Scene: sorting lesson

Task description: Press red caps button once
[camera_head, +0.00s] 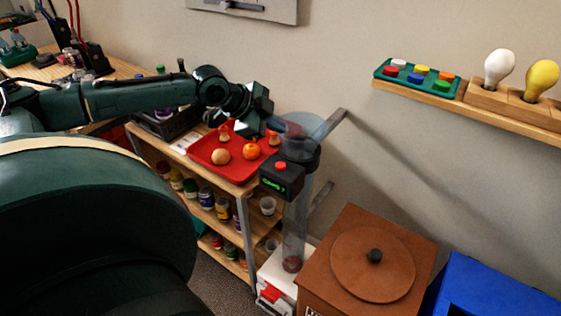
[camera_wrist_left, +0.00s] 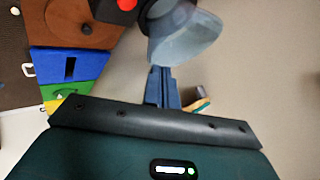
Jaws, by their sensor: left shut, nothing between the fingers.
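A black box with a green display on a clear upright tube carries the red button (camera_head: 281,165). The red button also shows at the top edge of the left wrist view (camera_wrist_left: 127,4). A clear funnel (camera_wrist_left: 188,36) tops the tube, and something reddish lies low inside the tube (camera_head: 292,263). My left gripper (camera_head: 281,124) is shut and empty, close to the funnel and above the button, apart from the button. Its closed bluish fingers show in the left wrist view (camera_wrist_left: 163,88). My right gripper is out of view.
A red tray (camera_head: 205,159) with several fruit-like items sits on a wooden shelf unit left of the tube. A brown box with a round lid (camera_head: 345,265) and a blue box (camera_head: 480,290) stand at right. A wall shelf (camera_head: 440,101) holds coloured caps and bulbs.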

